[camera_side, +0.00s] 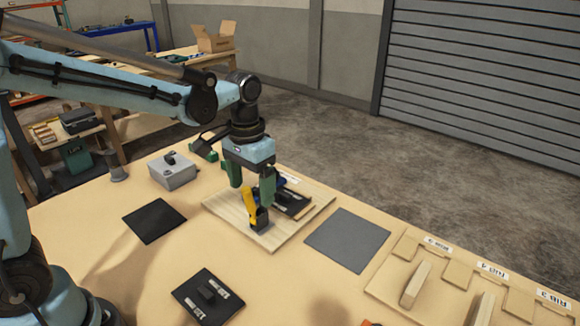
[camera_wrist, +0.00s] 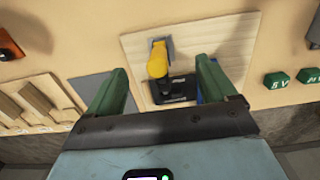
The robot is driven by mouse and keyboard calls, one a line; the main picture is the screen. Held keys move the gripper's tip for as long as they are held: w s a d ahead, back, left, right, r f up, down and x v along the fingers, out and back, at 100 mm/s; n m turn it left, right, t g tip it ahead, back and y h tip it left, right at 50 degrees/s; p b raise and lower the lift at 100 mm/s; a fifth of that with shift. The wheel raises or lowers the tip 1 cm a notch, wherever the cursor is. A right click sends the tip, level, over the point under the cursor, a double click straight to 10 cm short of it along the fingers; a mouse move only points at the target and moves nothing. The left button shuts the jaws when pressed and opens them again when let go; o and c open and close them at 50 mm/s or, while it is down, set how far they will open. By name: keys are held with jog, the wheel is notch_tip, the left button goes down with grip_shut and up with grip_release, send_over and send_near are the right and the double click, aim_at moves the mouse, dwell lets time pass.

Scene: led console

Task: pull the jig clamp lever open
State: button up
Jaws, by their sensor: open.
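The jig clamp lever (camera_side: 250,205) is yellow and stands up from a dark mount on a pale wooden board (camera_side: 231,217). In the wrist view the yellow lever (camera_wrist: 157,60) lies between the two green fingers, nearer the left one, with a gap on both sides. My gripper (camera_side: 252,186) is open above the board, its fingers pointing down; it also shows in the wrist view (camera_wrist: 163,78). A black part (camera_side: 293,204) sits on the board beside the lever, partly hidden by a finger. I cannot tell whether a finger touches the lever.
A grey box with a knob (camera_side: 173,171) stands behind left. Flat pads, one black (camera_side: 154,221) and one grey (camera_side: 347,241), flank the board. A black plate with a switch (camera_side: 207,296) lies in front. Labelled slots with wooden blocks (camera_side: 415,284) are at right. Green parts (camera_wrist: 277,80) lie nearby.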

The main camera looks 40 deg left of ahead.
jog(key=shift+r, duration=3.55)
jog(key=shift+s+a+t, duration=0.15)
jog(key=shift+s+t, duration=0.25)
jog(key=shift+s, duration=0.25)
jog(key=s+a+f+t, duration=0.1)
jog(key=s+f+t, duration=0.3)
jog(key=s+t, duration=0.2)
jog(key=shift+s+a, duration=0.25)
jog(key=shift+s, duration=0.65)
